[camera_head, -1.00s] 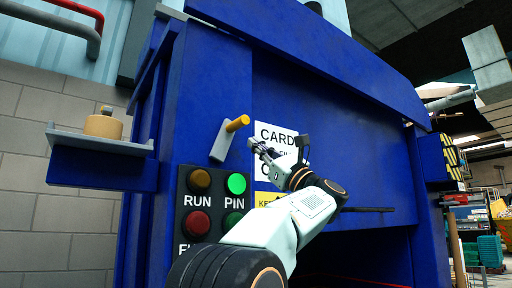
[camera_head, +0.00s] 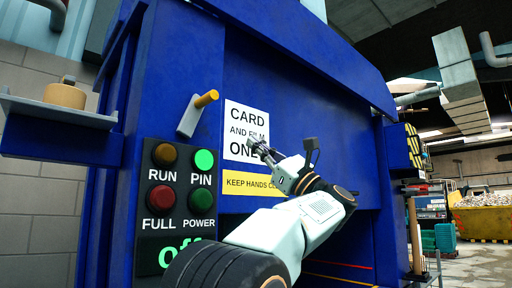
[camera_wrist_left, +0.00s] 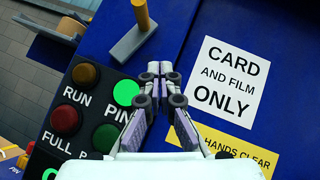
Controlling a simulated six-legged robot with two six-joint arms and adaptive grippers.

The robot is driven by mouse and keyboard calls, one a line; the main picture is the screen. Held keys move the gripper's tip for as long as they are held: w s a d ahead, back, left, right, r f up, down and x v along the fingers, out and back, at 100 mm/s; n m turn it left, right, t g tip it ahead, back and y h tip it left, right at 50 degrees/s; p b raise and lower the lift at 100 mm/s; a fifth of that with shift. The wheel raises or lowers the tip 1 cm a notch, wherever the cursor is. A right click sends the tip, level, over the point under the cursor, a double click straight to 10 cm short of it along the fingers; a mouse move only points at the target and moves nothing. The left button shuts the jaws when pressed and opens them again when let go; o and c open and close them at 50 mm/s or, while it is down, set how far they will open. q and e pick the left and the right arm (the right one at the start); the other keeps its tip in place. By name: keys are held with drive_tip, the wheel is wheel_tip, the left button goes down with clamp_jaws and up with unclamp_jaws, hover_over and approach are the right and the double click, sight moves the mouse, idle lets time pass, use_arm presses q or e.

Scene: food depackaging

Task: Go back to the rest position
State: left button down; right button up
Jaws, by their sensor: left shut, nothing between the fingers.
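My left gripper (camera_head: 258,149) is in front of the blue machine's front face, over the lower edge of the white "CARD AND FILM ONLY" sign (camera_head: 246,118). It is shut and empty; its closed fingertips (camera_wrist_left: 160,70) also show in the left wrist view. They appear between the button panel (camera_wrist_left: 62,118) and the sign, apart from the lever. The lever with a yellow grip (camera_head: 205,99) sits above the panel. My right gripper is in neither view.
The blue machine (camera_head: 300,90) fills the middle. Its panel carries RUN, PIN, FULL and POWER lamps; the PIN lamp (camera_head: 204,160) is bright green. A shelf (camera_head: 60,112) at left bears a tan roll (camera_head: 65,96). At right are a yellow skip (camera_head: 485,222) and green crates (camera_head: 445,238).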

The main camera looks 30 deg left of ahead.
use_arm(q)
drive_tip(key=w+d+f+n+t+h, duration=0.2)
drive_tip(key=w+f+n+t+h, duration=0.8)
drive_tip(key=n, duration=0.7)
drive_tip(key=w+d+f+n+t+h, duration=0.3)
drive_tip(key=w+f+n+t+h, duration=0.3)
drive_tip(key=f+n+t, duration=0.7)
drive_tip(key=s+f+m+g+h, duration=0.1)
drive_tip(key=f+m+g+h, duration=0.15)
drive_tip(key=f, duration=0.85)
drive_tip(key=s+f+m+g+h+b, duration=0.15)
drive_tip(key=f+m, duration=0.25)
drive_tip(key=f, duration=0.7)
drive_tip(key=s+f+m+g+h, duration=0.2)
drive_tip(key=f+m+g+h, duration=0.1)
drive_tip(key=f, duration=0.8)
drive_tip(key=s+f+m+g+h, duration=0.2)
drive_tip(key=s+f+m+g, duration=0.55)
drive_tip(key=s+f, duration=1.5)
drive_tip(key=s+f+g, duration=0.3)
drive_tip(key=s, duration=0.7)
drive_tip(key=s+f+g+h+b, duration=0.1)
drive_tip(key=s+f+g, duration=0.2)
drive_tip(key=s, duration=0.8)
drive_tip(key=s+f+g+b, duration=0.1)
drive_tip(key=s+f+g, duration=0.2)
drive_tip(key=s, duration=0.8)
drive_tip(key=shift+s+d+m, duration=0.15)
drive_tip(key=shift+d+m, duration=0.15)
drive_tip(key=shift+m, duration=0.1)
